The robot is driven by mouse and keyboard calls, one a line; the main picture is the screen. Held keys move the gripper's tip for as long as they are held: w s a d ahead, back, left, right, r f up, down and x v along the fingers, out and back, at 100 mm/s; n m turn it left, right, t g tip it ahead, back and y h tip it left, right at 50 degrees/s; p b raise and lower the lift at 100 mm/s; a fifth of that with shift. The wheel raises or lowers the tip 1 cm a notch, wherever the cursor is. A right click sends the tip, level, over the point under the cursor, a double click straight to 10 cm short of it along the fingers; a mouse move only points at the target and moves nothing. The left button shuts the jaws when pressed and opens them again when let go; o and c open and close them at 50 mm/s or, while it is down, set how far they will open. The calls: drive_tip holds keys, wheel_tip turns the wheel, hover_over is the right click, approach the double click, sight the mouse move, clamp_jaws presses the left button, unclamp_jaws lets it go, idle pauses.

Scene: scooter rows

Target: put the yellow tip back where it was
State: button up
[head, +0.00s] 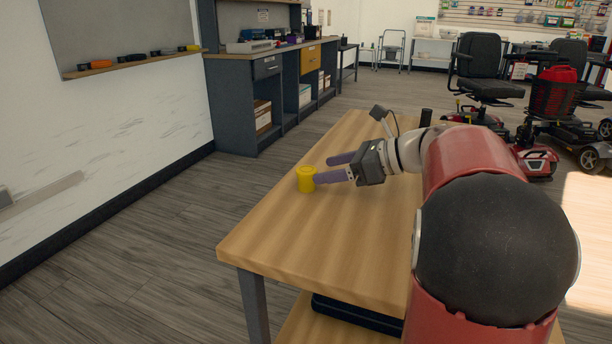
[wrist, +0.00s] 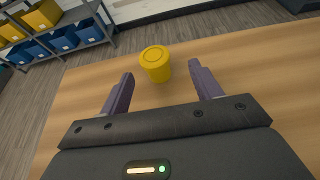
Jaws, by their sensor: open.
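The yellow tip (head: 306,179) stands upright near the left edge of the wooden table in the head view. It is a short yellow cylinder with a round flat top, and it also shows in the wrist view (wrist: 156,65). My gripper (head: 333,168) is open, with its purple fingers pointing at the tip. In the wrist view my gripper (wrist: 160,78) has its fingers spread to either side, and the tip stands just beyond the fingertips, roughly centred between them. I see no contact between finger and tip in the wrist view.
The wooden table (head: 290,245) is otherwise mostly clear. A whiteboard ledge (head: 140,61) with several markers is on the left wall. A grey workbench (head: 240,95) stands behind, and mobility scooters (head: 482,80) stand at right. Shelving with blue and yellow bins (wrist: 60,40) shows in the wrist view.

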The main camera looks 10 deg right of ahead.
sight(306, 177)
drive_tip(key=x, duration=0.6)
drive_tip(key=shift+s+a+f+b, duration=0.2)
drive_tip(key=shift+s+f+b, duration=0.05)
drive_tip(key=shift+f+b, duration=0.1)
drive_tip(key=shift+c, duration=0.3)
drive_tip(key=c, duration=1.1)
drive_tip(key=shift+r, duration=0.1)
